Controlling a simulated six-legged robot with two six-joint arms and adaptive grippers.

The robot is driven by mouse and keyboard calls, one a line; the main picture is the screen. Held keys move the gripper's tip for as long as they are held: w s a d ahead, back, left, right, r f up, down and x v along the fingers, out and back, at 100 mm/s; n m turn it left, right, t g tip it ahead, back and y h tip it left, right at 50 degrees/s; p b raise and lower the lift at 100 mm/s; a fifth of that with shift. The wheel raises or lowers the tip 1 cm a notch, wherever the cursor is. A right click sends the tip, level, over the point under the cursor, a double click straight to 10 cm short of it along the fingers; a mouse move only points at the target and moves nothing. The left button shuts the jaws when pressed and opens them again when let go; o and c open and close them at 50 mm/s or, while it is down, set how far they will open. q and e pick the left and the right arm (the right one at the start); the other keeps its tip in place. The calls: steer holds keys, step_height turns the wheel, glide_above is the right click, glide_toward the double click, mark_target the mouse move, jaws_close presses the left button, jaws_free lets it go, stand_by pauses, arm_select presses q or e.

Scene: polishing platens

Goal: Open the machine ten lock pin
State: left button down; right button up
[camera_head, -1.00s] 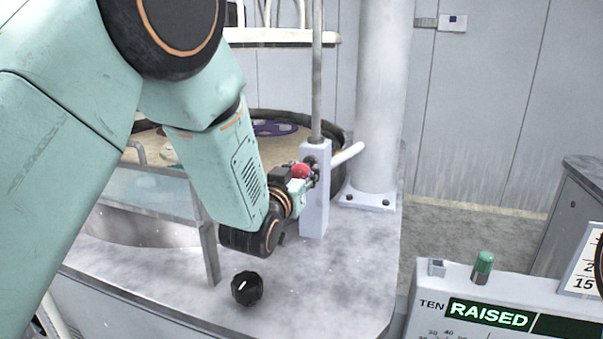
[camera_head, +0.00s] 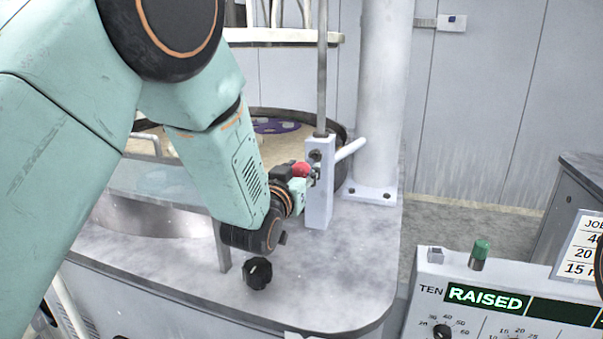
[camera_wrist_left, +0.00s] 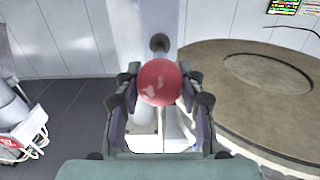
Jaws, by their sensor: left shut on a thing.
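The lock pin's red ball knob (camera_head: 301,169) is at the upper part of a light grey upright block (camera_head: 319,195) on the machine's deck. My left gripper (camera_head: 308,175) is shut on the knob, just left of the block. In the left wrist view the red knob (camera_wrist_left: 159,82) sits between the two fingers of my left gripper (camera_wrist_left: 160,98), with a dark round fitting behind it. The pin's shaft is mostly hidden by the knob and fingers. A grey rod rises from the block, and a white handle (camera_head: 350,149) sticks out on its right. My right gripper is not in view.
A black knob (camera_head: 258,273) stands on the deck below my left wrist. A thick white column (camera_head: 380,100) is behind the block. A console (camera_head: 500,300) at lower right reads "TEN RAISED". A round platen (camera_wrist_left: 265,95) lies right in the wrist view.

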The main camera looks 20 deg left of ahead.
arm_select(q)
steer(key=c, duration=1.3)
jaws_free()
steer(key=shift+f, duration=0.1)
steer(key=o, duration=0.5)
steer(key=shift+s+r, duration=0.35)
steer(key=shift+s, duration=0.25)
steer(key=shift+w+f, duration=0.35)
steer(key=shift+w, duration=0.2)
steer(key=s, duration=1.2)
steer(key=shift+a, duration=0.2)
steer(key=shift+s+r, duration=0.1)
steer(key=shift+s, duration=0.1)
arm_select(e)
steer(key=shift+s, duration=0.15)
